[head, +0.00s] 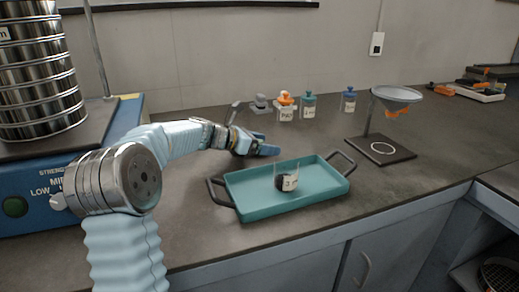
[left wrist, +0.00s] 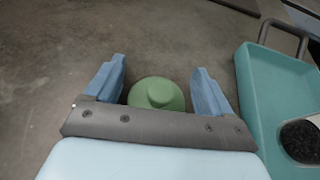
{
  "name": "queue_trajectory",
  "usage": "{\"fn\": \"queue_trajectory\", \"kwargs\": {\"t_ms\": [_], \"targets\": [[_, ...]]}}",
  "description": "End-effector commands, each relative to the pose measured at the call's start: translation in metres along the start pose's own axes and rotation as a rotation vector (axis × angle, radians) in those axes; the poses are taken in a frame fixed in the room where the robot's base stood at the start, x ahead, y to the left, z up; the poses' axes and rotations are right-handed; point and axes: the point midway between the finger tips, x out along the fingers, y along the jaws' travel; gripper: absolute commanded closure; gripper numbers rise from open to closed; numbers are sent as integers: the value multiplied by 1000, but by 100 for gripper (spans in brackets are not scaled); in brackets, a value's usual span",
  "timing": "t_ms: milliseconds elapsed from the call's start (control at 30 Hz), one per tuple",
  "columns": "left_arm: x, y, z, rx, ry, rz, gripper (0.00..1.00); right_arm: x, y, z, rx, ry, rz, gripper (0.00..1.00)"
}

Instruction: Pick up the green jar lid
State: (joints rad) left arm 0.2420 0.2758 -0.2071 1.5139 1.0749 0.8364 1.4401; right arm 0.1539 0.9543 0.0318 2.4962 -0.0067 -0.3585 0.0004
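The green jar lid (left wrist: 158,94) lies on the dark bench top, left of the teal tray in the left wrist view. It is round with a raised knob. My left gripper (left wrist: 158,85) is open, with one blue finger on each side of the lid and a gap to each. The lid's near edge is hidden by the gripper's grey bar. In the head view my left gripper (head: 262,148) is low over the bench behind the tray, and the lid is hidden there. My right gripper is not in view.
The teal tray (head: 240,206) with dark handles holds a small labelled jar (head: 287,183) with dark contents. Several labelled bottles stand behind, including an orange-topped one (head: 285,106). A funnel stand (head: 380,150) is at right. The sieve shaker (head: 40,200) fills the left.

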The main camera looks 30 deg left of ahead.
Motion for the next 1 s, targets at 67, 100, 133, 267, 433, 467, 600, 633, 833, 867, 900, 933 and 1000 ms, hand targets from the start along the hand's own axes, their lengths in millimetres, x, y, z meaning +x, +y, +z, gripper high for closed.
{"fn": "queue_trajectory", "kwargs": {"t_ms": [67,100,133,267,433,467,600,633,833,867,900,933,1000], "targets": [[0,0,0,0,0,0,30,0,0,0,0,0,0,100],[0,0,0,0,0,0,36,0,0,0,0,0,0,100],[0,0,0,0,0,0,41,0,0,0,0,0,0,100],[0,0,0,0,0,0,61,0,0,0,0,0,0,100],[0,0,-1,-1,2,0,68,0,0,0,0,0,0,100],[0,0,-1,-1,2,0,68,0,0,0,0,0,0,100],[0,0,-2,-1,3,-1,69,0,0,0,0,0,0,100],[0,0,-2,-1,4,-1,69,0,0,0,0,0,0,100],[0,0,-2,-1,5,-2,69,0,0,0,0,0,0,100],[0,0,0,-1,5,-2,69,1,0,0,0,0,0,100],[-2,0,4,-1,4,-1,69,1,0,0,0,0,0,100],[-4,0,8,1,3,-1,74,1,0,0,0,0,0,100],[-9,0,20,2,1,0,86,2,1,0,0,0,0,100]]}}
